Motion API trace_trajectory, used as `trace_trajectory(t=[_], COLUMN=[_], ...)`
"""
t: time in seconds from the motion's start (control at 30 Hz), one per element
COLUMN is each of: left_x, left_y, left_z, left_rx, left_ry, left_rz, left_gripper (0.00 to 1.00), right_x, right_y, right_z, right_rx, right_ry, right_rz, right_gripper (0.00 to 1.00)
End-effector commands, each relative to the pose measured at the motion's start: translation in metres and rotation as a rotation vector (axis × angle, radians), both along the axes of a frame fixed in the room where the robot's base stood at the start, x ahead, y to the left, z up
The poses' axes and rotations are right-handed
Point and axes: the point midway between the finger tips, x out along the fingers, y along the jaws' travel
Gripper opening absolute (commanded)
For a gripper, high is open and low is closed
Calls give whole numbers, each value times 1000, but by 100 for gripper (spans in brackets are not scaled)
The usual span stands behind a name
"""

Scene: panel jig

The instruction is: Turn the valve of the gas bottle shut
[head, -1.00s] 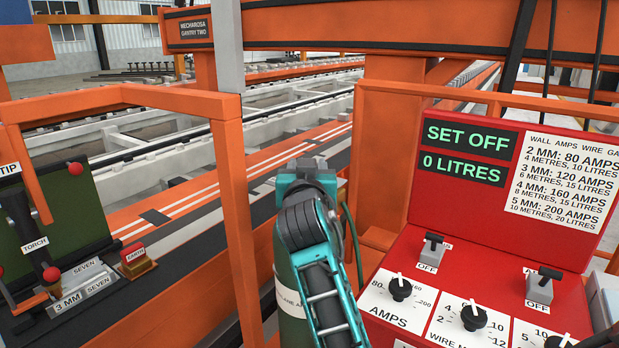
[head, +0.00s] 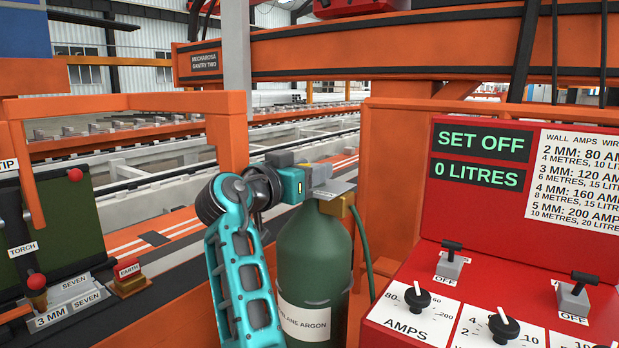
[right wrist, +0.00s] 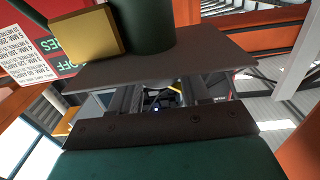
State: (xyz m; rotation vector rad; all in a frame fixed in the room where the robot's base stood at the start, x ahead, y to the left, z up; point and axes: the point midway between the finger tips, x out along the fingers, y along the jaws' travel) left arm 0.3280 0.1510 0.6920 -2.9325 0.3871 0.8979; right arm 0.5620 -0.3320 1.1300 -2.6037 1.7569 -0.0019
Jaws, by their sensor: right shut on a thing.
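The dark green gas bottle (head: 315,258) stands upright in the middle of the head view, its label partly covered by my right arm. At its top are a brass block (head: 338,206) and the grey valve (head: 335,188), a flat plate. My right gripper (head: 316,173) comes in from the left at the bottle top and is shut on the valve. In the right wrist view, the fingers (right wrist: 158,96) reach to the valve plate (right wrist: 165,68), with the brass block (right wrist: 85,45) and bottle (right wrist: 150,22) beyond it. The exact contact is partly hidden. My left gripper is out of view.
A red welding set (head: 470,205) stands at the right; its display reads "SET OFF" and "0 LITRES". An orange post (head: 228,155) stands behind my arm. A green hose runs down beside the bottle.

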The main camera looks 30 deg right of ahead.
Motion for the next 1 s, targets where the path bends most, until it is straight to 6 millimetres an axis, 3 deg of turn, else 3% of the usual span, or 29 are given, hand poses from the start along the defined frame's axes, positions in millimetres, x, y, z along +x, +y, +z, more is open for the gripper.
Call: trace_trajectory(t=[0.4,0.43,0.6,0.67,1.0], left_x=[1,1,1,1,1], left_y=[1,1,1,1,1], left_z=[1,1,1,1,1], left_rx=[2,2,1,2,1], left_ry=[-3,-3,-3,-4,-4], left_rz=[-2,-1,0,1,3], left_gripper=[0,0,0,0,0], right_x=[0,0,0,0,0], right_y=[-1,-1,-1,-1,-1], right_z=[0,0,0,0,0], right_rx=[0,0,1,1,0], right_ry=[2,2,1,1,1], right_rz=[-7,-7,-7,-7,-6], right_gripper=[16,48,64,70,70])
